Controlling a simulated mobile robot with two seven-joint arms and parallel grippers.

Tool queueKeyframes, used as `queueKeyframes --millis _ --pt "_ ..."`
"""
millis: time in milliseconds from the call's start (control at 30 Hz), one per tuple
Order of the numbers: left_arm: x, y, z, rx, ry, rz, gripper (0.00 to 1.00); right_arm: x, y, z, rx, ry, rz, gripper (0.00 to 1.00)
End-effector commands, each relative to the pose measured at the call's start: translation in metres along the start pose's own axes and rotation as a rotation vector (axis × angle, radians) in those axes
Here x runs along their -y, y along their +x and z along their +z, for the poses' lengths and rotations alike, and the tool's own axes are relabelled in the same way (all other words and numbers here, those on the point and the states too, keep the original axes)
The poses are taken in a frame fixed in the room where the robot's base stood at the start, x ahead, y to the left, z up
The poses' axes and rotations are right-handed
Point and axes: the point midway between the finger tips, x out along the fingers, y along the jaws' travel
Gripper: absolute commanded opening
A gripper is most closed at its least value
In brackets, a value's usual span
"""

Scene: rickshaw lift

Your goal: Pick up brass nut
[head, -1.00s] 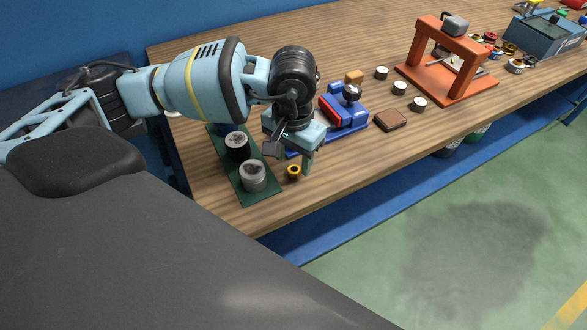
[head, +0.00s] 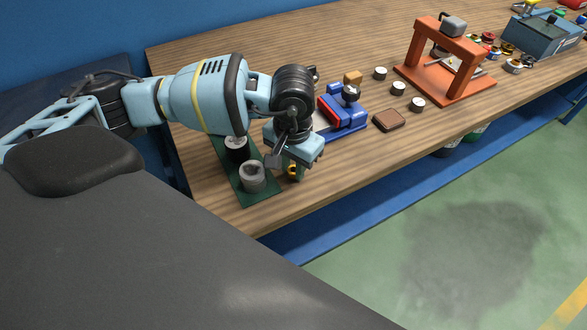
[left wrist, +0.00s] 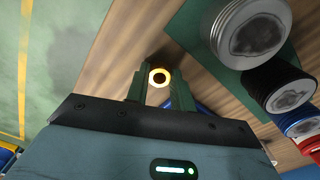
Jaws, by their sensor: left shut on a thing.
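The brass nut (head: 293,170) is a small yellow ring with a dark hole, near the front left of the wooden bench. My left gripper (head: 294,173) points down over it and is shut on it. In the left wrist view, the nut (left wrist: 166,75) sits between the two green fingertips (left wrist: 159,83), touched from both sides. The fingers hide part of the nut in the head view. I cannot tell whether it still touches the bench. My right gripper is not in view.
Left of the gripper, a green board (head: 263,196) holds a grey threaded cylinder (head: 252,182) and a black one (head: 237,155). A blue vise (head: 348,122) stands behind right. A brown block (head: 389,120) and an orange press frame (head: 445,80) are farther right. The bench's front edge is close.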

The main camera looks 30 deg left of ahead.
Motion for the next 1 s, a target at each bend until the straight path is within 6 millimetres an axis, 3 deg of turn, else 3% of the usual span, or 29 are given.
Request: queueKeyframes --millis 267,500,1000 --pt "0.0 -0.007 -0.001 -0.002 0.0 0.0 0.01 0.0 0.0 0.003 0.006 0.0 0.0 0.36" --pt "0.0 -0.036 -0.001 -0.003 0.001 0.001 0.01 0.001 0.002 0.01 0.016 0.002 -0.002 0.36" --pt "-0.11 -0.044 0.012 0.0 0.007 0.002 0.01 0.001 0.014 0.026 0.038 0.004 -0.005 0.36"
